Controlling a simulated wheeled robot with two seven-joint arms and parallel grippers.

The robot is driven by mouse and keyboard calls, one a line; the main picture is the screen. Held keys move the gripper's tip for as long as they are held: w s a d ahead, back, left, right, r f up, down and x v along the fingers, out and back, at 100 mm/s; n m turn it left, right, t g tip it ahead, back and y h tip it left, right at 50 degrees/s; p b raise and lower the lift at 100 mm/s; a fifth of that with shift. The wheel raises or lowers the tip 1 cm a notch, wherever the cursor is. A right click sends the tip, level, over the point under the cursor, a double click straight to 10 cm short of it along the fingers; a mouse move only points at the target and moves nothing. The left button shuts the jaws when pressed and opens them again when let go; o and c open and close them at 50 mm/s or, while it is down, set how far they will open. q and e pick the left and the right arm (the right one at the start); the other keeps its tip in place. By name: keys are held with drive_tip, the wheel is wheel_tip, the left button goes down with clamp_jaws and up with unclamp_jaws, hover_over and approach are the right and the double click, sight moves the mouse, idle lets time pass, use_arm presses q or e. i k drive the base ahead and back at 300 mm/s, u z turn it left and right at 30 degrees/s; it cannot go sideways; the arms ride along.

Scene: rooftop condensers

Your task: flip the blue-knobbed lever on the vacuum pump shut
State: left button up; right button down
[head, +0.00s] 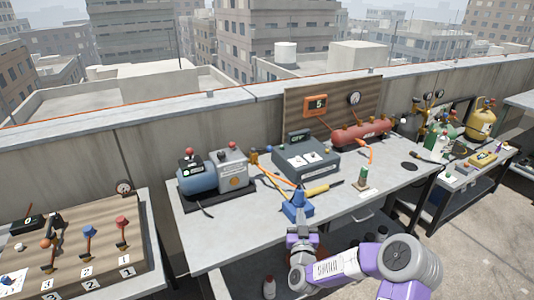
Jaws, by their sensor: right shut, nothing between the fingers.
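The vacuum pump appears to be the blue cylinder with a grey box (234,170) on a black base, at the left end of the grey workbench. Red knobs show on its top; I cannot make out a blue-knobbed lever on it. A lever with a blue knob (88,230) stands on the brown lever board (139,262) at the left, between an orange-knobbed and a red-knobbed one. My right gripper (299,232) is shut and empty at the bench's front edge, to the right of the pump and just in front of a blue object (297,207). My left gripper is out of view.
The workbench (235,240) also holds a grey display box (306,160), a red tank (362,133), orange hoses, a yellow-handled tool (318,190) and a small green bottle (363,175). A concrete parapet runs behind. The bench's front left is clear.

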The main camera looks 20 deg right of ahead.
sight(269, 149)
drive_tip(key=i, duration=0.85)
